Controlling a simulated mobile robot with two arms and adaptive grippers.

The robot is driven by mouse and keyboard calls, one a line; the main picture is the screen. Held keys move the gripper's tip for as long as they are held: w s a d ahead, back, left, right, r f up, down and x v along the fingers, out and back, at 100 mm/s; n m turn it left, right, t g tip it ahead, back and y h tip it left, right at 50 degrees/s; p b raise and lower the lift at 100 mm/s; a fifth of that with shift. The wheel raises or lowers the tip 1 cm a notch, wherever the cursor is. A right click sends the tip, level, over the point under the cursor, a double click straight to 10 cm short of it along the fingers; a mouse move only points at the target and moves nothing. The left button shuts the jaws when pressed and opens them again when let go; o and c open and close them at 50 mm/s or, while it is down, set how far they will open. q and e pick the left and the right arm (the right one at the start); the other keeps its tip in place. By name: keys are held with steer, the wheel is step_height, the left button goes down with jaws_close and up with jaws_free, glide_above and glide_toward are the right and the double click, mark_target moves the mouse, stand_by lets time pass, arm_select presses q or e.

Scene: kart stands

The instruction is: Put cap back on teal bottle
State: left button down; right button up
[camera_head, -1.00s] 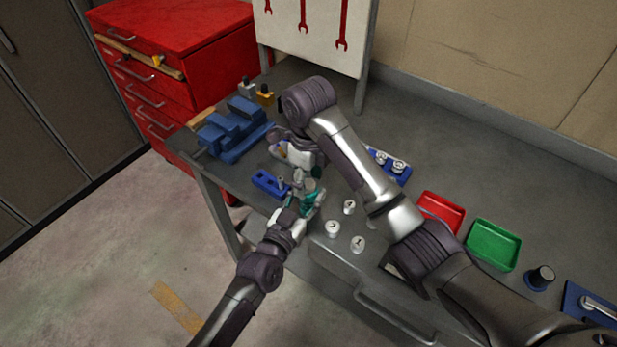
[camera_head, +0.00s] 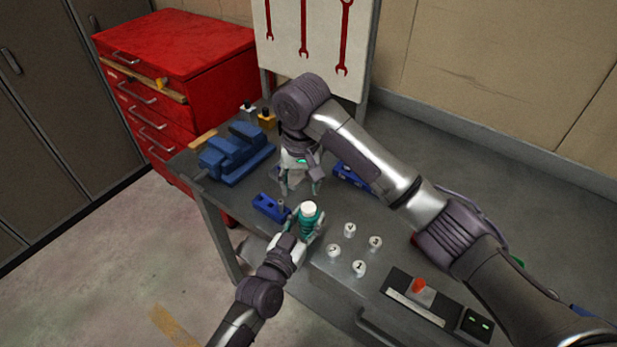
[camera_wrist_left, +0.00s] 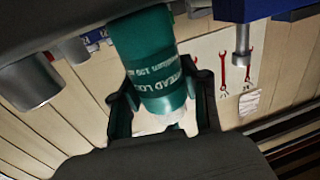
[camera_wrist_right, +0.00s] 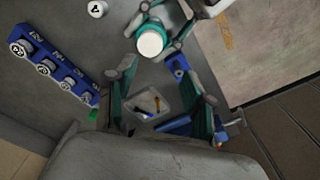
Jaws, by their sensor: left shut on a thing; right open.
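The teal bottle (camera_head: 304,226) stands roughly upright near the table's front edge, with a white cap (camera_head: 309,209) on its top. How tightly the cap sits cannot be told. My left gripper (camera_head: 303,222) is shut around the bottle from the front. The left wrist view shows the bottle (camera_wrist_left: 152,60) between its fingers, with lettering on its side. My right gripper (camera_head: 300,190) is open and empty, behind the bottle and apart from it. In the right wrist view the capped bottle (camera_wrist_right: 151,42) lies beyond the open fingers (camera_wrist_right: 165,85).
Several numbered white round pieces (camera_head: 359,268) stand right of the bottle. A small blue block (camera_head: 271,207) is to its left, and a blue vise (camera_head: 236,155) is at the table's left end. A blue rack (camera_wrist_right: 52,67) and a small tray (camera_wrist_right: 150,108) show in the right wrist view.

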mark_target(309, 207)
steer(key=n, duration=0.5)
steer(key=shift+d+r, duration=0.15)
steer(key=shift+r, duration=0.2)
steer(key=n, duration=0.3)
steer(key=shift+r, duration=0.2)
steer(key=n, duration=0.5)
steer(key=shift+s+d+r, duration=0.15)
steer(key=shift+d+r, duration=0.05)
steer(key=shift+r, duration=0.05)
steer(key=n, duration=0.5)
steer(key=shift+s+d+r, duration=0.1)
steer(key=shift+d+r, duration=0.1)
steer(key=n, duration=0.5)
steer(key=shift+s+d+r+n+g, duration=0.2)
steer(key=shift+d+r+n+g, duration=0.1)
steer(key=shift+n, duration=0.1)
steer(key=shift+f, duration=0.1)
steer(key=shift+f, duration=4)
